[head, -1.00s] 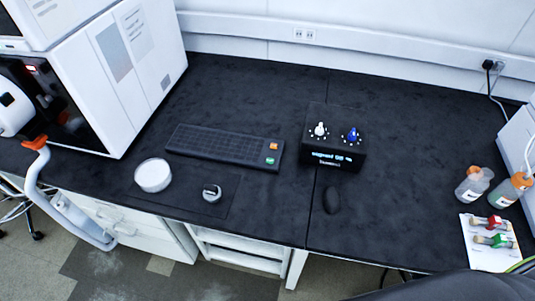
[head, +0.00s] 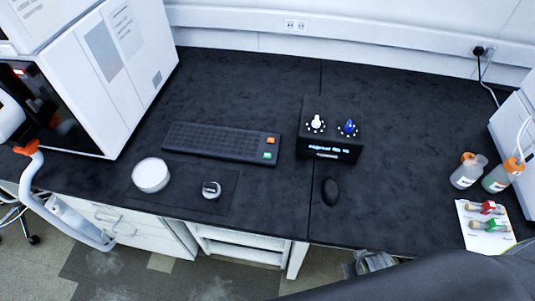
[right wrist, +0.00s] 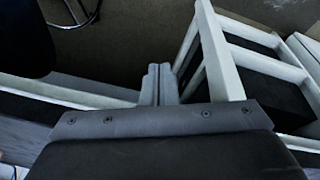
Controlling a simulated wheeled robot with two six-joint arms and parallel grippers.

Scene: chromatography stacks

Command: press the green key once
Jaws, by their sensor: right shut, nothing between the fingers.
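The green key (head: 267,155) is at the near right corner of the dark keyboard (head: 205,142), on the black bench in the head view. An orange key (head: 270,141) sits just behind it. My right gripper (right wrist: 159,82) is shut and empty in the right wrist view, pointing down past the bench toward the floor and a white frame. In the head view my dark right arm crosses the lower right, well away from the green key. My left gripper is in neither view.
A black box with a white knob and a blue knob (head: 331,130) stands right of the keyboard. A mouse (head: 330,191), a white round dish (head: 151,175) and a small grey item (head: 211,190) lie nearer. Bottles (head: 468,171) stand far right. The bench behind is clear.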

